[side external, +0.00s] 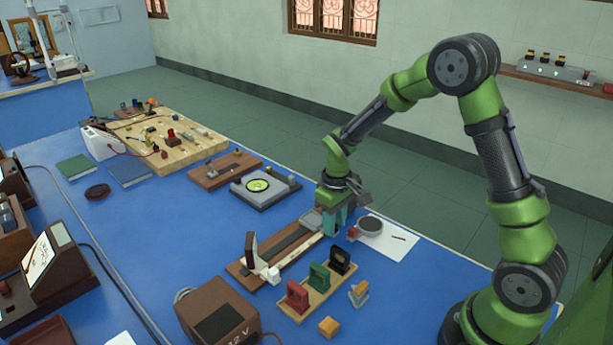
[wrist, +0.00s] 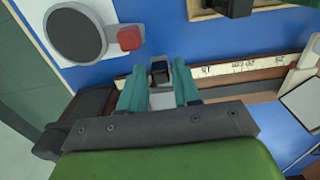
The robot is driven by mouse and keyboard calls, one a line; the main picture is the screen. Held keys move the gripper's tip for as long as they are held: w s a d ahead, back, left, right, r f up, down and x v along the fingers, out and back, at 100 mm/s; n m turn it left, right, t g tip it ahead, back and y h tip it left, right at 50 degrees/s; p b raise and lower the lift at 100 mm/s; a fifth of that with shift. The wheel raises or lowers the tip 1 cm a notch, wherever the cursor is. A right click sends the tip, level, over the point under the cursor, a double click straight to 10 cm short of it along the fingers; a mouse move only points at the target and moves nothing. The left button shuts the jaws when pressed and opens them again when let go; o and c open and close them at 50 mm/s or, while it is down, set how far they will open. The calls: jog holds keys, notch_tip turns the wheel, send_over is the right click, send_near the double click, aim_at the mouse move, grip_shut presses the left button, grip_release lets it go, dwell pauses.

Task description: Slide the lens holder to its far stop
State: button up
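The bench rail (side external: 293,238) is a dark strip on a brown wooden base with a pale scale along its front edge. The scale (wrist: 238,69) also shows in the wrist view. My gripper (side external: 335,222) is low over the rail's right end, fingers pointing down. In the wrist view, its teal fingers (wrist: 158,88) are apart, with a small grey and dark piece (wrist: 160,74) between them. It may be the lens holder, but most of it is hidden. I cannot tell whether the fingers touch it.
A white sheet with a dark disc (side external: 370,224) and a red block (side external: 353,232) lies right of my gripper. A wooden rack (side external: 318,290) with red, green and black holders stands in front of the rail. A grey instrument (side external: 264,188) is behind. A brown box (side external: 217,315) is front left.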

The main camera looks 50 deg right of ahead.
grip_shut()
jog(key=shift+a, duration=0.1)
jog(key=shift+a, duration=1.55)
jog(key=shift+o, duration=0.7)
grip_release()
jog(key=shift+o, duration=1.1)
jog(key=shift+d, duration=0.1)
notch_tip(320, 180, up, 17)
